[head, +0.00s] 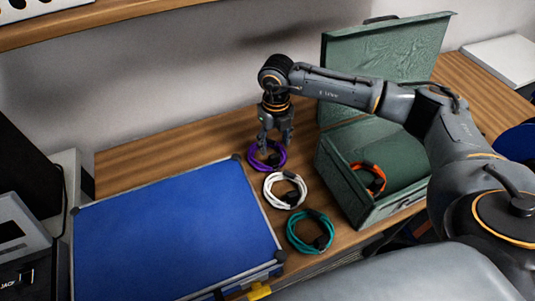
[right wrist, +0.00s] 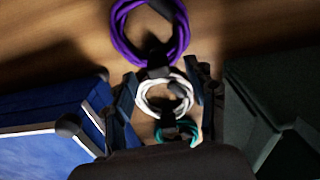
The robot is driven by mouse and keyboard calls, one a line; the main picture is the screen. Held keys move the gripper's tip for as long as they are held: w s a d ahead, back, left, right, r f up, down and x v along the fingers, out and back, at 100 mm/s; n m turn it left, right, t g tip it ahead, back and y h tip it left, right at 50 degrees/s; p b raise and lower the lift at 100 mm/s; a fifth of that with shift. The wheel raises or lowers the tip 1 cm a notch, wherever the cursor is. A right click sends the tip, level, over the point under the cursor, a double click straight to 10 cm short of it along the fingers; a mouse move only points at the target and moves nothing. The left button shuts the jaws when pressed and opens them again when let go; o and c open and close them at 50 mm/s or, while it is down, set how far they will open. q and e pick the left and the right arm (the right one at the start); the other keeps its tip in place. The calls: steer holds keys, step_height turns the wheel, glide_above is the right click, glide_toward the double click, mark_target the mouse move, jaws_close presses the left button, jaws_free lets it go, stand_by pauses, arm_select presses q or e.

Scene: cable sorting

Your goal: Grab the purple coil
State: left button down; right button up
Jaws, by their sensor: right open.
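The purple coil (head: 255,163) lies on the wooden table near the back corner of the blue case. My right gripper (head: 274,150) is open and points down just above it, with its fingers partly in front of the coil. In the right wrist view the purple coil (right wrist: 121,38) lies beyond my fingertips at the top, with a dark connector on it. There the open fingers (right wrist: 166,88) have nothing gripped between them; the white coil shows in the gap. My left gripper is not in view.
A white coil (head: 270,193) and a teal coil (head: 293,236) lie in a row toward the front. The blue case (head: 170,240) is left. An open green case (head: 345,196) on the right holds an orange coil (head: 380,177). A wall stands behind.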

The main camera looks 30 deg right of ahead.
mark_target(273, 154)
steer(key=f, duration=0.1)
steer(key=f+p, duration=0.1)
steer(key=f, duration=0.2)
steer(key=shift+s+a+f+p, duration=0.15)
steer(key=shift+a+f+p, duration=0.1)
steer(key=shift+a+p, duration=0.1)
steer(key=shift+f, duration=0.3)
jaws_close()
